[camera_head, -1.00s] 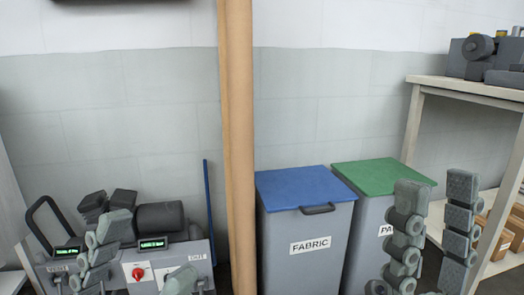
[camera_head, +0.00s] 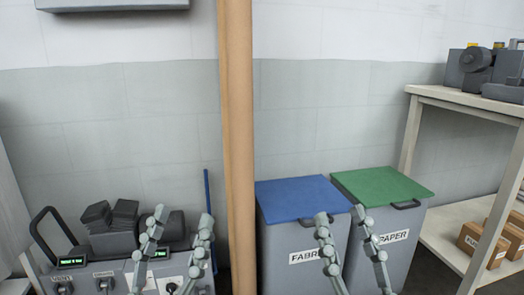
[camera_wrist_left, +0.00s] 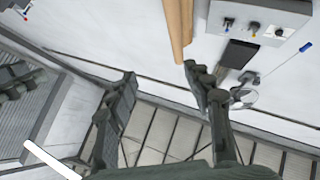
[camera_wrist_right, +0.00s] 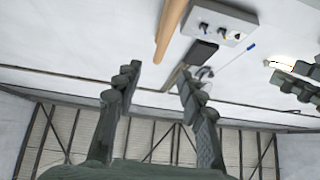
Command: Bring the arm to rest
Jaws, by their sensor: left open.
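In the head view my left gripper (camera_head: 184,217) stands upright in front of the grey press machine (camera_head: 102,287). Its two fingers are apart with nothing between them, and it also shows open and empty in the left wrist view (camera_wrist_left: 160,72). My right gripper (camera_head: 340,215) stands upright in front of the bins. Its fingers are spread and empty, as the right wrist view (camera_wrist_right: 158,70) also shows. Both grippers appear raised and apart from each other. The left fingers hide part of the machine's front panel.
A bin with a blue lid (camera_head: 300,197) labelled FABRIC and one with a green lid (camera_head: 381,192) labelled PAPER stand against the wall. A tan post (camera_head: 237,150) rises between machine and bins. A shelf (camera_head: 455,103) with equipment and boxes (camera_head: 472,238) is at right.

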